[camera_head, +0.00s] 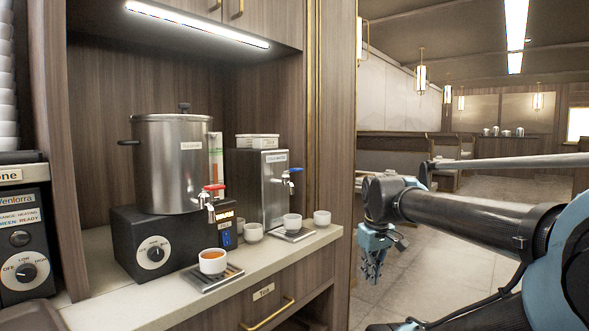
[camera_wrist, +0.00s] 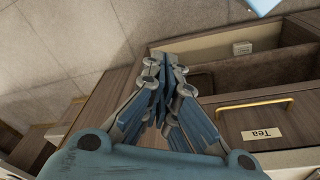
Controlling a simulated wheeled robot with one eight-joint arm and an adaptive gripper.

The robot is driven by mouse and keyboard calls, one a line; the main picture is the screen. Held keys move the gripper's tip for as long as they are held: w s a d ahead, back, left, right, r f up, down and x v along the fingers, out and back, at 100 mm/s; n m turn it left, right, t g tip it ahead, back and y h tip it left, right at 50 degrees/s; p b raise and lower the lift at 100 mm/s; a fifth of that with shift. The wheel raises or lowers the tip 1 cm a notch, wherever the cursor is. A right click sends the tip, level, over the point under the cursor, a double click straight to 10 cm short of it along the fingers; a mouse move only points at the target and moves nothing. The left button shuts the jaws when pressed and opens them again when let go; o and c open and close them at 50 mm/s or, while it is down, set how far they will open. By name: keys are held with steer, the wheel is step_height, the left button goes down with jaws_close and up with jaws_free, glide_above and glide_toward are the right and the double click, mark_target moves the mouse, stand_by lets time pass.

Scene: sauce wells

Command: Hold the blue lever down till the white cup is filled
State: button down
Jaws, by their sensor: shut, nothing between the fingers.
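The blue lever (camera_head: 295,170) sits on the tap of the steel cold-water box (camera_head: 262,190). A white cup (camera_head: 292,221) stands under that tap on a small drip tray (camera_head: 294,237); its inside is too small to read. More white cups, one (camera_head: 253,232) to the left and one (camera_head: 322,218) to the right, stand on the counter. My gripper (camera_head: 372,275) is shut and empty, hanging in free space right of the counter, apart from the lever and cup. In the wrist view my gripper (camera_wrist: 163,95) points down over the cabinet side and floor.
A steel urn (camera_head: 172,160) with a red-levered tap (camera_head: 213,188) stands left of the cold-water box. A cup of amber liquid (camera_head: 212,261) stands on the drip tray (camera_head: 214,279) below it. A drawer labelled Tea (camera_wrist: 263,132) is under the counter. The aisle at right is clear.

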steer(key=w+a+r+n, duration=0.2)
steer(key=w+r+n, duration=0.25)
steer(key=r, duration=0.35)
steer(key=w+a+r+n, duration=0.3)
steer(key=w+r, duration=0.2)
steer(key=r, duration=0.4)
step_height(320, 180, up, 26)
steer(key=f+n+g, duration=0.1)
steer(key=n+g, duration=0.1)
steer(key=n, duration=1.5)
glide_above(295, 169)
steer(key=shift+w+a+r+m, duration=0.1)
steer(key=shift+w+r+m, duration=0.15)
steer(key=shift+w, duration=0.05)
steer(key=shift+f, duration=0.15)
step_height(295, 169, down, 14)
steer(key=shift+r, duration=0.1)
